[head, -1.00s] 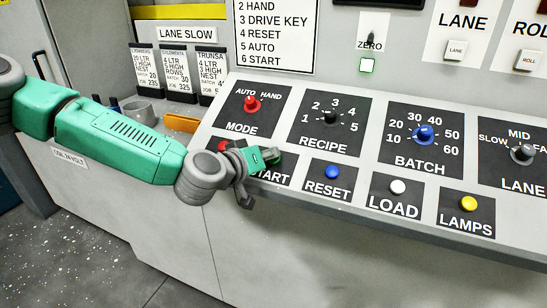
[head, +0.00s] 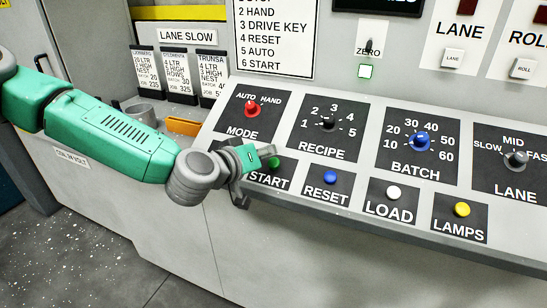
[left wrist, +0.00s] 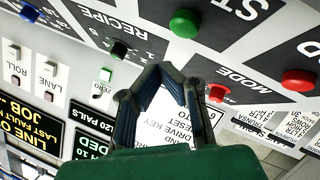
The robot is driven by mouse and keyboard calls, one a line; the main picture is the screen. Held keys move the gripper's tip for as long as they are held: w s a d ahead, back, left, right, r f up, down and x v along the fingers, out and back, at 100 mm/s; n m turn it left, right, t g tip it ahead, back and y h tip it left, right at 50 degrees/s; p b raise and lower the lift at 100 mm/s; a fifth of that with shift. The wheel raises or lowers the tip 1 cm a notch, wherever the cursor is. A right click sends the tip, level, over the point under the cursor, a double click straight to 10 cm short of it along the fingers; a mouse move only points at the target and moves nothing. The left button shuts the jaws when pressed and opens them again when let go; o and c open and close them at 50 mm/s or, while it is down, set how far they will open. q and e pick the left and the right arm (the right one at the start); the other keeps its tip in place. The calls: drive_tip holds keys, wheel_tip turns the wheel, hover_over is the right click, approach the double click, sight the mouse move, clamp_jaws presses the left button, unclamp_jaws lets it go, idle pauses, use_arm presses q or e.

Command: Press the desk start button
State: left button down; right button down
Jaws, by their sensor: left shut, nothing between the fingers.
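The green start button (head: 274,163) sits above the START label on the sloped desk panel. It also shows in the left wrist view (left wrist: 184,23), where the panel appears upside down. My left gripper (head: 257,158) is just left of the button in the head view and covers part of the START plate's left side. In the left wrist view, its two fingers (left wrist: 162,76) meet at the tips, shut and empty. The button lies above the fingertips there, apart from them in the picture. I cannot tell the exact gap. My right gripper is not in view.
A red button (left wrist: 299,83) is beside START, hidden behind my gripper in the head view. The blue RESET button (head: 330,177), white LOAD button (head: 394,192) and red MODE knob (head: 252,109) are close by. An orange item (head: 183,126) and a grey cup (head: 140,113) are left of the panel.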

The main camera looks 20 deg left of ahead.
use_arm(q)
drive_tip(key=shift+s+r+p, duration=0.35)
drive_tip(key=shift+r+p, duration=0.05)
drive_tip(key=shift+r, duration=0.2)
drive_tip(key=shift+s+r+p, duration=0.35)
drive_tip(key=shift+r+p, duration=0.05)
drive_tip(key=shift+r, duration=0.2)
drive_tip(key=s+d+f+m+g, duration=0.2)
drive_tip(key=s+f+g, duration=0.2)
drive_tip(key=s+f, duration=0.55)
drive_tip(key=s+d+f+m+g, duration=0.15)
drive_tip(key=s+f+g, duration=0.25)
drive_tip(key=s+f, duration=0.55)
drive_tip(key=s+a+f+g+y, duration=0.2)
drive_tip(key=s+a+f, duration=0.3)
drive_tip(key=s, duration=0.3)
drive_tip(key=s+a+f+g+y, duration=0.2)
drive_tip(key=s+a+f+g, duration=0.1)
drive_tip(key=s+a+f, duration=0.3)
drive_tip(key=s+a, duration=0.1)
drive_tip(key=s, duration=0.1)
drive_tip(key=shift+s+f+m+g+y, duration=0.25)
drive_tip(key=shift+s+m+g+y, duration=0.05)
drive_tip(key=shift+m, duration=0.05)
